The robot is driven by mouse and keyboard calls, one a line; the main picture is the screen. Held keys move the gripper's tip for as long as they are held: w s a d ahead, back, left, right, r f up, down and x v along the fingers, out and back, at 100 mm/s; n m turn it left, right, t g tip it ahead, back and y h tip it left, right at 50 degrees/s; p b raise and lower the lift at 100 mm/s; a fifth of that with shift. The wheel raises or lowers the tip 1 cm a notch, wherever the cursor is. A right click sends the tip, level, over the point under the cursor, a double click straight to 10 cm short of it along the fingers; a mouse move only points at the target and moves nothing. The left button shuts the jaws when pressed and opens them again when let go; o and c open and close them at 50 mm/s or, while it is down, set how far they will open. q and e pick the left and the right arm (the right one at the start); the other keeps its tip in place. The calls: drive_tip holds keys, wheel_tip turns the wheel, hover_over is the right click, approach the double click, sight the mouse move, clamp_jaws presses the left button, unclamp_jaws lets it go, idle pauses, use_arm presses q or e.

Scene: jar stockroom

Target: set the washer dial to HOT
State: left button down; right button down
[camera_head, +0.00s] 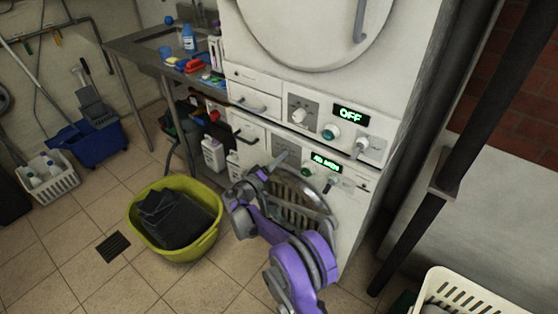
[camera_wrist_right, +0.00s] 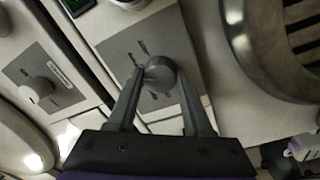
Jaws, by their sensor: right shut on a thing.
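The washer (camera_head: 345,215) is the lower white machine with a round glass door. Its dial (camera_wrist_right: 160,72) is a grey round knob on a grey plate (camera_wrist_right: 120,45) at the washer's upper left, marked with several small labels too small to read. My right gripper (camera_head: 277,162) is at this plate in the head view. In the right wrist view, the right gripper (camera_wrist_right: 161,80) has one finger on each side of the dial, shut on it. In the head view the gripper mostly hides the dial. My left gripper is out of view.
The machine stacked above has its own dial (camera_head: 298,115) and a green OFF display (camera_head: 350,115). The washer's green display (camera_head: 327,162) is too small to read surely. A yellow-green basket (camera_head: 210,235) of dark cloth stands on the floor to the left.

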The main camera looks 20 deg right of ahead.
drive_tip(key=shift+m+p, duration=0.5)
drive_tip(key=shift+m, duration=4.6)
drive_tip(key=shift+g, duration=0.3)
drive_tip(key=shift+c, duration=1.5)
unclamp_jaws()
drive_tip(key=v, duration=1)
drive_tip(key=shift+s+a, duration=0.2)
drive_tip(key=shift+a, duration=0.2)
drive_tip(key=shift+f, duration=0.1)
